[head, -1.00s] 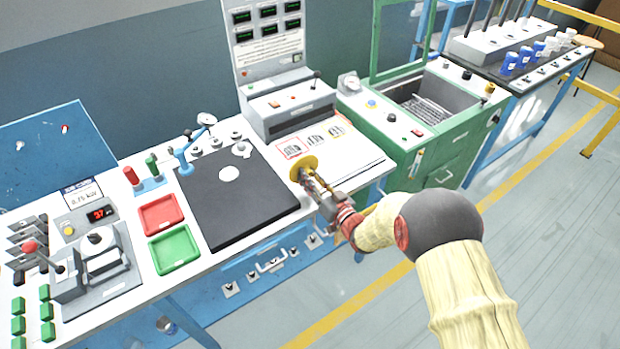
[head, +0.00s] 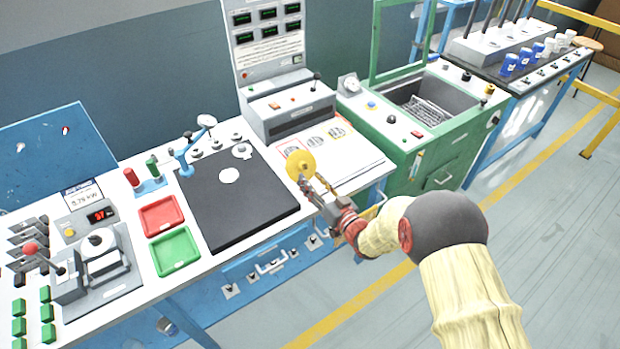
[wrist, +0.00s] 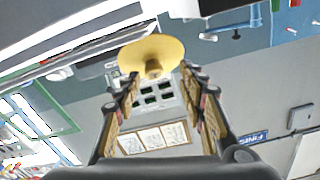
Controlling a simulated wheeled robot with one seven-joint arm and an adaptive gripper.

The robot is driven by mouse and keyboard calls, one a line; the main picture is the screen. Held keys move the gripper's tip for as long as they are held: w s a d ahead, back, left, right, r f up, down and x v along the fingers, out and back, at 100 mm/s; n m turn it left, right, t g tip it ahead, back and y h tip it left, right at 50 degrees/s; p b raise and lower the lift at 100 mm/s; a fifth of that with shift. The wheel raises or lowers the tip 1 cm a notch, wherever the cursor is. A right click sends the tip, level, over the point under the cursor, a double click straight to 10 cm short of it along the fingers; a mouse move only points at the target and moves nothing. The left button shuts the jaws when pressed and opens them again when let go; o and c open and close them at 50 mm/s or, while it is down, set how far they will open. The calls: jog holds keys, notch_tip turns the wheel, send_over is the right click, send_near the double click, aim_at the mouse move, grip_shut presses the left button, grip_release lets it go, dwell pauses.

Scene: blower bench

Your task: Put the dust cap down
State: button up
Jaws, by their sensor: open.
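The dust cap (head: 300,164) is a yellow disc with a short knob. In the head view it shows nearly face-on at the end of my gripper (head: 304,180), over the pale bench just right of the black mat (head: 240,205). In the wrist view the cap (wrist: 150,50) is just beyond my fingertips (wrist: 160,76), its knob towards me and between them. My fingers are open, with a gap visible on each side of the knob. I cannot tell whether the cap touches the bench or what bears it.
A red tray (head: 161,216) and a green tray (head: 174,251) sit left of the mat. A grey control box (head: 290,106) stands behind. Outlined picture cards (head: 315,143) lie on the bench beyond the cap. A green cabinet (head: 400,135) stands to the right.

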jog(key=p+v, duration=0.2)
jog(key=v, duration=0.7)
jog(key=s+d+f+g+h, duration=0.2)
jog(key=d+f, duration=0.1)
jog(key=f, duration=0.3)
jog(key=s+d+f+g+h, duration=0.1)
jog(key=d+f+g+h, duration=0.15)
jog(key=f, duration=0.35)
jog(key=s+d+m+g+h, duration=0.1)
jog(key=s+d+g+h, duration=0.35)
jog(key=d, duration=0.45)
jog(key=s+d+r+m+g+h, duration=0.1)
jog(key=s+r+g, duration=0.1)
jog(key=s+r, duration=0.8)
jog(key=s+d+r+m+g+h, duration=0.1)
jog(key=s+r+m+g, duration=0.1)
jog(key=s+r, duration=0.75)
notch_tip(320, 180, up, 17)
jog(key=s+a+t+y, duration=0.1)
jog(key=s+a+t, duration=0.1)
jog(key=a+t, duration=0.1)
jog(key=shift+s+t, duration=0.2)
jog(key=shift+t, duration=0.1)
